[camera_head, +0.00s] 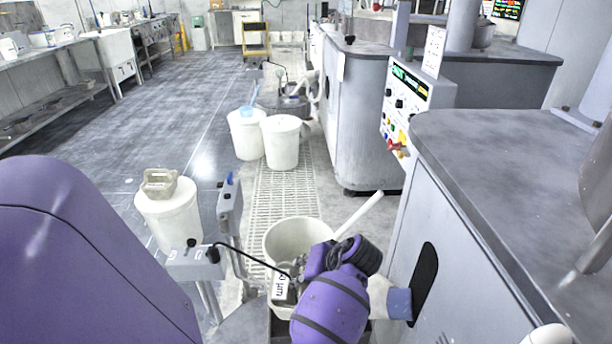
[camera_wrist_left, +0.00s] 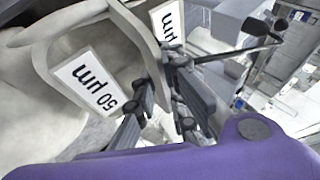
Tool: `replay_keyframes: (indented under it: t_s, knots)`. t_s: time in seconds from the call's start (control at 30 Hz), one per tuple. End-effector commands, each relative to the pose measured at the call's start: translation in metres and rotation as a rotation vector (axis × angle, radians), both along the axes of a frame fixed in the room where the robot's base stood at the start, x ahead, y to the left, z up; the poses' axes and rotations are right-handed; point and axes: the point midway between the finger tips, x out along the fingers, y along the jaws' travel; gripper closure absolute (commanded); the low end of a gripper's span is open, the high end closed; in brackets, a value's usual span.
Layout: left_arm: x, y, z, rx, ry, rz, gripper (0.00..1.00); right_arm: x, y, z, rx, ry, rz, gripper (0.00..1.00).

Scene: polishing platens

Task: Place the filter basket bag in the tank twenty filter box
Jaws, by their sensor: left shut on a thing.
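My left gripper (camera_head: 298,268) is over the near side of an open white round tub (camera_head: 284,232), which stands beside the grey cabinet. In the left wrist view its dark fingers (camera_wrist_left: 160,88) are shut on the pale rim of the filter basket bag (camera_wrist_left: 118,62). A white label reading 50 µm (camera_wrist_left: 95,82) shows on the pale surface there, and a second label ending in µm (camera_wrist_left: 168,22) is beyond the fingers. A label also shows by the gripper in the head view (camera_head: 281,286). I cannot tell how deep the bag sits in the tub. My right gripper is out of view.
A white pipe (camera_head: 358,213) slants down toward the tub. The grey cabinet (camera_head: 455,265) is close on the right. Two white buckets (camera_head: 281,147) stand farther back.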

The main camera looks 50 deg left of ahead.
Motion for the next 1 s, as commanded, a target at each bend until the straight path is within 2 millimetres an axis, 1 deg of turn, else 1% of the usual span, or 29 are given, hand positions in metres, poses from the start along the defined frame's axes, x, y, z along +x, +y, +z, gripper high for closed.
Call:
replay_keyframes:
  t_s: [0.03,0.17,0.2,0.4,0.5,0.67,0.83,0.9,1.0]
  knots:
    - [0.003,0.0,-0.01,-0.001,0.001,0.038,1.0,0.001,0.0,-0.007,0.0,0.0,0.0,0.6]
    - [0.005,0.001,-0.017,0.001,0.0,0.098,1.0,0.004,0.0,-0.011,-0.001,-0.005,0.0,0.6]
    - [0.005,0.001,-0.022,0.002,0.0,0.106,1.0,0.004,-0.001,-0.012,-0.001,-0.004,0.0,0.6]
    - [0.005,0.001,-0.059,0.003,0.002,0.11,1.0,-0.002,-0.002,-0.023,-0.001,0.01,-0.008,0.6]
    - [0.005,0.001,-0.071,0.003,0.0,0.109,1.0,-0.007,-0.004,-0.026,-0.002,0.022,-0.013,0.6]
    - [0.005,0.001,-0.082,0.003,-0.001,0.109,1.0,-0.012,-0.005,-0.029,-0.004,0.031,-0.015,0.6]
    - [0.005,0.001,-0.106,0.002,0.001,0.108,1.0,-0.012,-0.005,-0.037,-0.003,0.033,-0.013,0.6]
    - [0.005,0.001,-0.113,0.002,-0.001,0.107,1.0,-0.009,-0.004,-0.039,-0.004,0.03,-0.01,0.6]
    - [0.006,0.001,-0.114,0.003,-0.003,0.107,1.0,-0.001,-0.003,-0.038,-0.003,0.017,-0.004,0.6]
